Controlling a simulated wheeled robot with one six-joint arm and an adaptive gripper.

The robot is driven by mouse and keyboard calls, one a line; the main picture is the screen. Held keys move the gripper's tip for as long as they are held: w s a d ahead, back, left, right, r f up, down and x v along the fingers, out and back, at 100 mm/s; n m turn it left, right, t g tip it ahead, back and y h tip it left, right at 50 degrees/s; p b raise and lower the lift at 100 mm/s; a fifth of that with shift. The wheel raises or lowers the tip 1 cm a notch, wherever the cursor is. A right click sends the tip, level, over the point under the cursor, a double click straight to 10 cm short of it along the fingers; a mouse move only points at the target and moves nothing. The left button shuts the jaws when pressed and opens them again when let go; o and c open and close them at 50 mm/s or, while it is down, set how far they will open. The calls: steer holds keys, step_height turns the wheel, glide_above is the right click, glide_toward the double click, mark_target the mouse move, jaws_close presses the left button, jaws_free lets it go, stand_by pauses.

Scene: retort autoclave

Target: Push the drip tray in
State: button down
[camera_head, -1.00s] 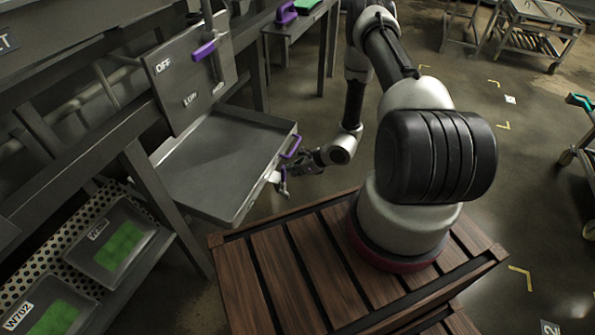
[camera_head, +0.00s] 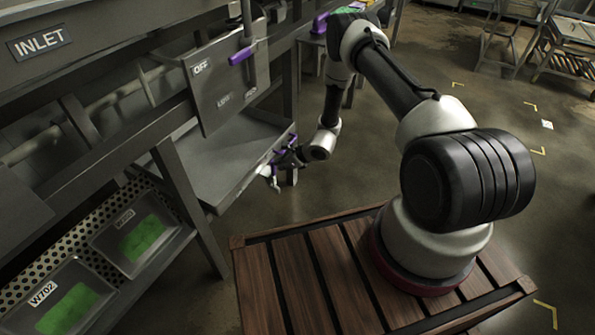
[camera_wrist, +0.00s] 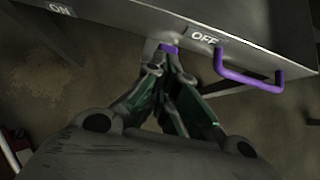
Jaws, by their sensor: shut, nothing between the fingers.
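The drip tray (camera_head: 222,168) is a shallow grey metal tray sticking out from under the panel at the left of the head view, its back part hidden. Its front wall (camera_wrist: 255,40) crosses the top of the wrist view, with ON and OFF labels, a purple bar handle (camera_wrist: 248,83) and a small purple-tipped lever (camera_wrist: 168,47) between the labels. My gripper (camera_head: 275,170) is at the tray's front; its fingers (camera_wrist: 164,58) are shut and empty, tips close to the lever. I cannot tell whether they touch it.
A panel (camera_head: 228,80) with a purple-handled lever (camera_head: 243,56) hangs above the tray. Bins with green contents (camera_head: 140,240) sit on the shelf below left. My slatted wooden base is in front. A bench (camera_head: 320,30) stands behind; the floor to the right is mostly open.

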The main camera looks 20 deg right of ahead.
steer(key=shift+w+a, duration=1.55)
